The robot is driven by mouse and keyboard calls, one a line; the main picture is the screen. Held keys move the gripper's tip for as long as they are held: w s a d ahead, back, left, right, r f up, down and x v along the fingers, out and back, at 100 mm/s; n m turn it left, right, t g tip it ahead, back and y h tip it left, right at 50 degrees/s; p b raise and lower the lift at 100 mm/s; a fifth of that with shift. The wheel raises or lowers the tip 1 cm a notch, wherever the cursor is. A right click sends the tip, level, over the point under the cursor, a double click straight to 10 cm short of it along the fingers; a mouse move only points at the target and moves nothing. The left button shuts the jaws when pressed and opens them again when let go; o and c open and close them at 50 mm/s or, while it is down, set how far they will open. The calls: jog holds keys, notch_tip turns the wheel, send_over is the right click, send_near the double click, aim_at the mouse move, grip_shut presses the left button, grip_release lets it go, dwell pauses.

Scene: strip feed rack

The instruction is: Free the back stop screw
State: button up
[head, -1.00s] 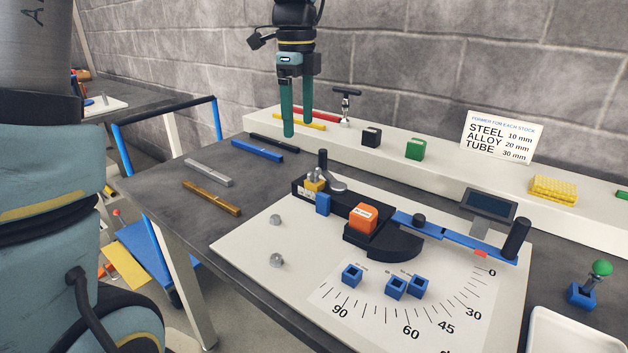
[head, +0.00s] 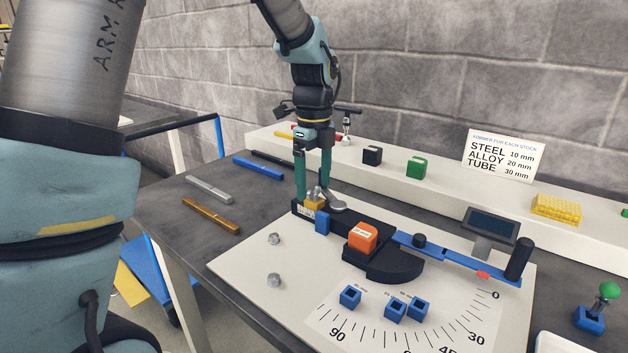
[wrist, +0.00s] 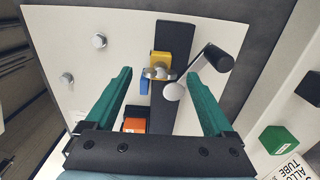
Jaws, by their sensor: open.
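The back stop is a yellow block (head: 314,204) on the left end of the black rail of the bending fixture. Its silver screw, with a wing-like head (wrist: 159,73), sits on top of the block. My gripper (head: 313,192) is open and empty, pointing down over this end of the rail. In the wrist view its teal fingers lie on either side of the screw, apart from it. A clamp lever with a black handle (wrist: 218,58) and a silver disc (wrist: 172,92) stands close by the right finger. The fingers partly hide the lever in the head view.
A blue block (head: 322,223) is on the rail's near side. An orange former (head: 362,237) sits on the fixture, with a blue bending arm (head: 456,262) to its right. Two pegs stand on the white board (head: 240,262). Coloured bars lie on the dark table at left.

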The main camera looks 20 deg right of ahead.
jog(key=shift+f, duration=0.15)
jog(key=shift+c, duration=0.3)
jog(key=c, duration=1.3)
